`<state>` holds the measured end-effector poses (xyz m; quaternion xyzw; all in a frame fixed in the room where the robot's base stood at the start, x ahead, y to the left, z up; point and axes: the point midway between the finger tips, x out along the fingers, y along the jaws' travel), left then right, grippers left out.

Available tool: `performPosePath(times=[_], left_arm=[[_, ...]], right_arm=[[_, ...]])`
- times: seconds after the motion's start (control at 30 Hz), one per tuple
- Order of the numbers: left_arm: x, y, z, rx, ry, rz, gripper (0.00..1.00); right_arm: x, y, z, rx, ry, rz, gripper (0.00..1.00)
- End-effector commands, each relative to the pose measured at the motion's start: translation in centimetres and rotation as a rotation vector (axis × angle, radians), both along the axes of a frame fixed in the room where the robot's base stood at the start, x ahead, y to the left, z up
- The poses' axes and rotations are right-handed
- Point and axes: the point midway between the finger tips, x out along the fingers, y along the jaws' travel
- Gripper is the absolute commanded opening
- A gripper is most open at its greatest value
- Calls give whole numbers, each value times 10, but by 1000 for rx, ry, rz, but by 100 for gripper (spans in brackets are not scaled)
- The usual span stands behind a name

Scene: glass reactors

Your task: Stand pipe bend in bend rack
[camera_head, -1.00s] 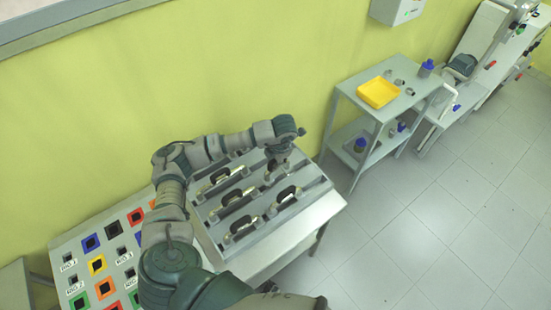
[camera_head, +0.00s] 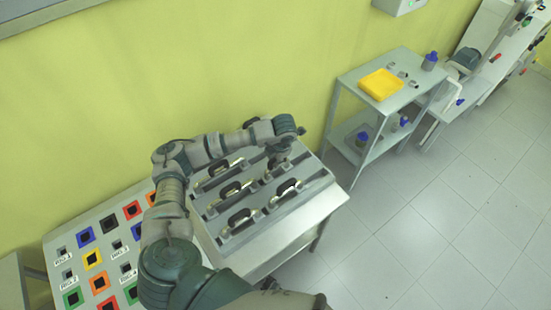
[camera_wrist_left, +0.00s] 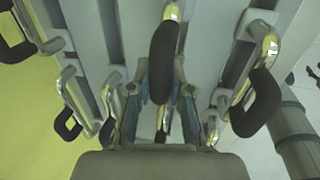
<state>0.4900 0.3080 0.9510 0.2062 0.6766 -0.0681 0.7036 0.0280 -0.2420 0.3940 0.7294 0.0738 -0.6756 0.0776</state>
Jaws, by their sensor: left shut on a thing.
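My left gripper (camera_head: 280,160) is over the far right part of a grey grooved rack (camera_head: 318,182). In the left wrist view the gripper (camera_wrist_left: 158,85) is shut on a pipe bend (camera_wrist_left: 163,50), a shiny metal piece with a black sleeve, which lies between the two fingers. Other silver bends with black sleeves stand in the rack, such as a near one (camera_head: 240,217) and a right one (camera_head: 287,187). Whether the held bend touches the rack cannot be told, as its lower end is hidden. My right gripper is not in view.
A panel with coloured square sockets (camera_head: 93,258) and labels adjoins the rack on the left. A grey shelf cart (camera_head: 345,82) to the right carries a yellow tray (camera_head: 381,84) and blue-capped bottles (camera_head: 429,61). The floor at the right is clear.

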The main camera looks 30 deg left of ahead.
Motion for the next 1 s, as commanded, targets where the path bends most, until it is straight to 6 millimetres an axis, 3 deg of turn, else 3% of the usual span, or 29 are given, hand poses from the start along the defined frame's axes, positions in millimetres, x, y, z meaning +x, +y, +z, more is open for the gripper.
performPosePath(times=[0.97,1.0], left_arm=[[0,0,-7,-1,4,0,0],[0,0,-8,-2,4,0,24]], right_arm=[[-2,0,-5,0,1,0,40],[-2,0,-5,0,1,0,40]])
